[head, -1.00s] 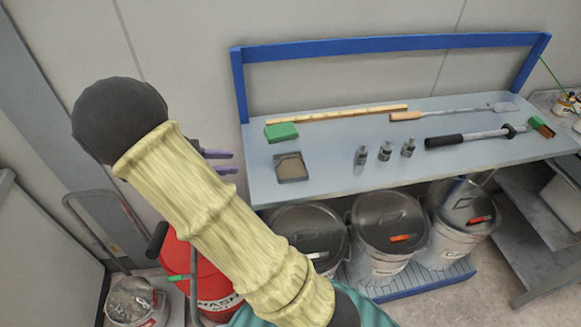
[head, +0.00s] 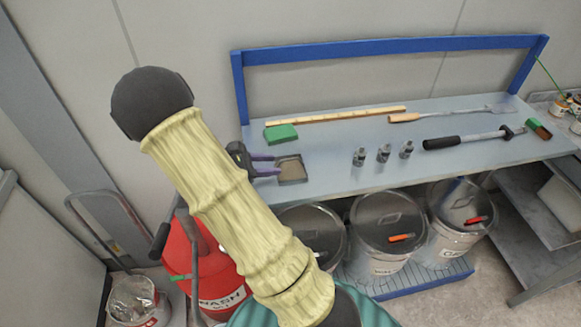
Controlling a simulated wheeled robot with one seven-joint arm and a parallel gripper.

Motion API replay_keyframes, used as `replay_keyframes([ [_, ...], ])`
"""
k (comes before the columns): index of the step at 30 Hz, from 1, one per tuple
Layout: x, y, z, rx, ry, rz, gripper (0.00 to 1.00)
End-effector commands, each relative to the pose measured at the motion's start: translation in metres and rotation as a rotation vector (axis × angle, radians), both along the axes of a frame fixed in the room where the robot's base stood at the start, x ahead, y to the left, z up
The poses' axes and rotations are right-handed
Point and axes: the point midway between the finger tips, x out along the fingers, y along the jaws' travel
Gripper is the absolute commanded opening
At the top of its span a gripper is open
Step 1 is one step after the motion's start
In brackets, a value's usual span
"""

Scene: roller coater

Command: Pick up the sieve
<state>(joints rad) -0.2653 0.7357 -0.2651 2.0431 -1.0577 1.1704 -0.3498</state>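The likely sieve is a small square grey frame with a tan middle (head: 292,169), lying on the left front part of the grey-blue bench top (head: 330,178). My gripper (head: 277,165) is at its left side, with two purple fingers pointing right. The fingers are apart with a gap between them, and their tips are at or just over the frame's left edge. I cannot tell whether they touch it. My sleeved arm hides part of the gripper's surroundings.
A green block (head: 281,133) lies just behind the frame. Several small metal bottles (head: 384,153) stand to its right. A long wooden strip (head: 335,115), a spatula (head: 405,117) and a black-handled tool (head: 442,142) lie further off. Lidded buckets (head: 388,222) stand below.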

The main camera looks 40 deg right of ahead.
Motion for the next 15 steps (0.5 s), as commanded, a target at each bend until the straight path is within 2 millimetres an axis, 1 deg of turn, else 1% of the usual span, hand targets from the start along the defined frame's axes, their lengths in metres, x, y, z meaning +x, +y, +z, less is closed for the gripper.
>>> replay_keyframes([
  [3,-0.002,-0.006,-0.002,0.001,-0.001,-0.003,0.35],
  [11,-0.002,-0.008,-0.002,0.000,-0.001,-0.006,0.35],
  [15,-0.005,-0.018,-0.002,-0.001,0.002,-0.009,0.35],
])
